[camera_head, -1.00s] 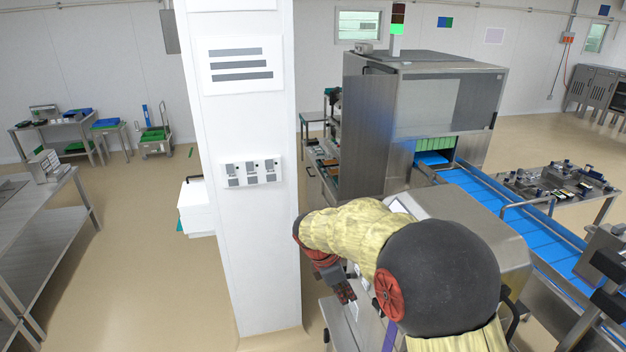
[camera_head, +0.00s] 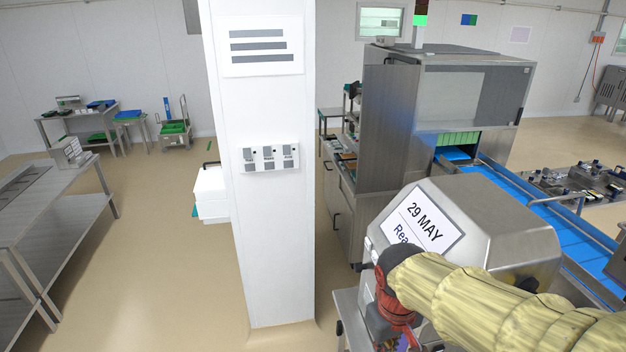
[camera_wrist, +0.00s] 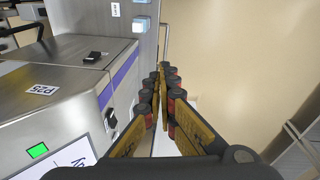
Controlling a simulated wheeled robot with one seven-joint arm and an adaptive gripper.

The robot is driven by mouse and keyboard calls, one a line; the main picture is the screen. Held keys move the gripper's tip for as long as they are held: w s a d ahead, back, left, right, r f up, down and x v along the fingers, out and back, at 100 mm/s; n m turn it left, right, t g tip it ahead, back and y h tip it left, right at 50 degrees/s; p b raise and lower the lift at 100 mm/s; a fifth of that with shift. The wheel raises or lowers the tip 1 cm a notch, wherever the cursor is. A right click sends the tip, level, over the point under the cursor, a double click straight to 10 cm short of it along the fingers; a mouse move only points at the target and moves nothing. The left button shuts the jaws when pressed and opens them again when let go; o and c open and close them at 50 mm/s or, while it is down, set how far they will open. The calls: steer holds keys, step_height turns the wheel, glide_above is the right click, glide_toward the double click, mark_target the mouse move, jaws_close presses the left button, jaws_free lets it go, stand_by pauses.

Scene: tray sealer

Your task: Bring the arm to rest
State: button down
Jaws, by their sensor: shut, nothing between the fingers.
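My arm, in a pale yellow padded sleeve, reaches in from the lower right of the head view. My gripper (camera_head: 402,335) is at its end, low in front of the steel machine (camera_head: 490,225) with the "29 MAY" sign, and partly cut off by the bottom edge. In the wrist view my gripper (camera_wrist: 163,72) points forward with its fingers together and nothing between them. The machine's steel side with a "P25" label (camera_wrist: 43,89) and a green-lit button (camera_wrist: 37,151) is left of the fingers there.
A white pillar (camera_head: 262,200) stands left of my arm. A tall steel sealer (camera_head: 430,110) and a blue conveyor (camera_head: 540,195) are behind and right. A steel table (camera_head: 60,215) is at far left. Open beige floor (camera_head: 160,260) lies between table and pillar.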

steer(key=s+d+m+t+b, duration=0.3)
steer(key=s+d+t+b, duration=0.1)
steer(key=s+b, duration=0.4)
steer(key=shift+s+f+m+y+b, duration=0.3)
steer(key=shift+s+f+b, duration=0.1)
steer(key=shift+s, duration=0.5)
